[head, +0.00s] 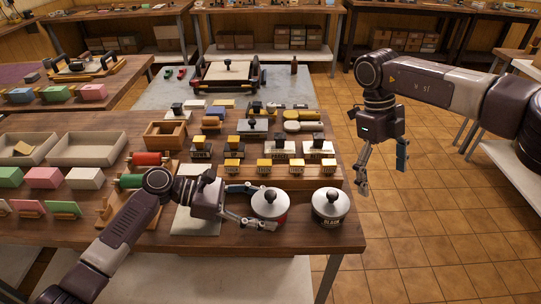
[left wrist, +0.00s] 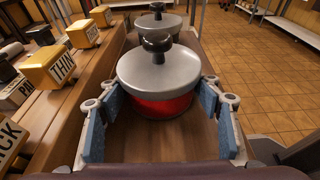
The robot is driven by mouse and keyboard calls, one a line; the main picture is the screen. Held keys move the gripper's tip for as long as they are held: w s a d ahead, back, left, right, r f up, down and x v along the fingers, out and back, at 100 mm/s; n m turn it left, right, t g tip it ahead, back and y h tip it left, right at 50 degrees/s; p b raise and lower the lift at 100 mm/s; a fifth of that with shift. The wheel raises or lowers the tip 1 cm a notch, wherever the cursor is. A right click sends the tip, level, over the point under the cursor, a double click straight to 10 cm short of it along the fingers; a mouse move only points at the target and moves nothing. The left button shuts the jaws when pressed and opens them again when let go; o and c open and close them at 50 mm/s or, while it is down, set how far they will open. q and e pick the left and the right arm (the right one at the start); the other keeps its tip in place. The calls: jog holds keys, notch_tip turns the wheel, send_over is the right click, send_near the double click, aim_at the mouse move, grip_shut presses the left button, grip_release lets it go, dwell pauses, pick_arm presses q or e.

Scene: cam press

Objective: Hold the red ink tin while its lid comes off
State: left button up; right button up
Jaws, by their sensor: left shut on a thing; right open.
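The red ink tin (head: 282,218) stands upright on the wooden table near its front right, with a grey lid (head: 268,199) with a black knob seated on it. In the left wrist view the red tin (left wrist: 160,104) sits between the two blue finger pads. My left gripper (head: 258,207) is shut on the tin, one finger on each side of it, below the lid. My right gripper (head: 382,178) is open and empty, off the table's right edge above the tiled floor, apart from the tin.
A similar lidded tin labelled BLACK (head: 330,220) stands close to the right of the red one. Wooden stamp blocks (head: 296,165) fill a raised rack behind them. A pale mat (head: 192,222) lies to the left.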

aim_at(271, 194)
jog(key=a+r+n, duration=0.1)
jog(key=a, duration=0.2)
jog(key=a+r+n+t, duration=0.1)
jog(key=a+r, duration=0.1)
jog(key=a, duration=0.1)
jog(key=a+r+n, duration=0.2)
jog(key=a, duration=0.1)
jog(key=shift+a+t, duration=0.3)
jog(key=shift+a, duration=0.1)
jog(key=s+a+r+n+t+y, duration=0.1)
jog(key=s+a+r+n, duration=0.15)
jog(key=a, duration=0.55)
jog(key=s+a+r+n+y, duration=0.1)
jog(key=a+r+n+y, duration=0.15)
jog(key=a, duration=0.65)
jog(key=shift+h, duration=0.45)
notch_tip(271, 194, down, 13)
jog(key=shift+w+r, duration=0.1)
jog(key=c, duration=1.2)
jog(key=shift+r, duration=0.1)
jog(key=shift+r, duration=3.05)
